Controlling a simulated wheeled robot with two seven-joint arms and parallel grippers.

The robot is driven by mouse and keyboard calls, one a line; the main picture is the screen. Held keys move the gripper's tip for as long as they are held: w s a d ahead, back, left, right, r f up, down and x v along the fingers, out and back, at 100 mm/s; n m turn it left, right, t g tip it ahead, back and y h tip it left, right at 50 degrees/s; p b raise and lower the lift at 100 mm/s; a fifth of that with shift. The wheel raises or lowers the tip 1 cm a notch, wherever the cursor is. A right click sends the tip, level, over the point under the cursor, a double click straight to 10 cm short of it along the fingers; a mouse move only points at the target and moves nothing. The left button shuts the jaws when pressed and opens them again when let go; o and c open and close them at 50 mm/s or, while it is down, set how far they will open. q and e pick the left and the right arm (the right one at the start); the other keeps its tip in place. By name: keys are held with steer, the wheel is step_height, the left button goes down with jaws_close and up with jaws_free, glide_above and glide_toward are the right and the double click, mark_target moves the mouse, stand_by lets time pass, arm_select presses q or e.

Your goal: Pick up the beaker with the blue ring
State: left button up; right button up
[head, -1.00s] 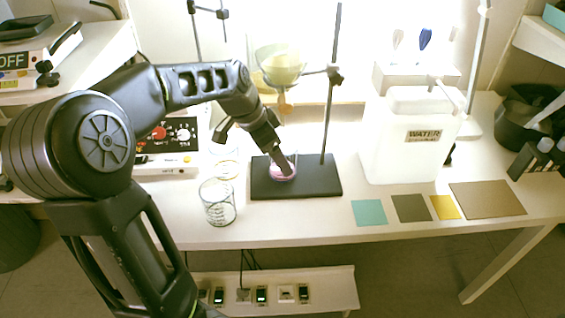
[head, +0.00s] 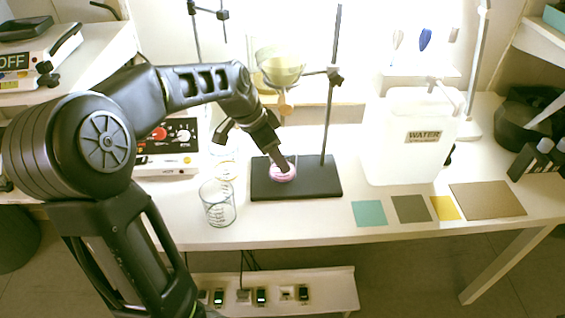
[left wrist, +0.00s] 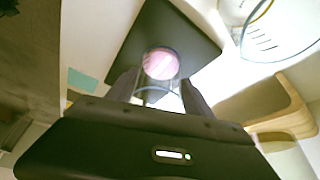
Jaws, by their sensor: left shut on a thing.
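My left gripper (head: 281,164) reaches down over the black stand base and is shut on a clear glass beaker with pink contents (head: 283,174). In the left wrist view the beaker with pink contents (left wrist: 160,64) is between the two fingers, above the black base. I cannot tell whether it is lifted off the base. My right gripper is out of view.
The black stand base (head: 318,187) carries an upright rod, with a funnel (head: 280,66) above my gripper. Further glassware (head: 226,170) stands behind the dark-rimmed beaker. A white water container (head: 398,150) is to the right, with flat coloured squares (head: 369,213) in front.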

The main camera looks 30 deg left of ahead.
arm_select(q)
steer(key=c, duration=0.9)
steer(key=shift+o, duration=0.2)
steer(key=shift+r, duration=0.2)
steer(key=shift+r, duration=0.55)
steer(key=s+d+r, duration=0.2)
steer(key=s+d, duration=0.9)
steer(key=s, duration=0.3)
steer(key=shift+s+b, duration=0.15)
steer(key=shift+b, duration=0.15)
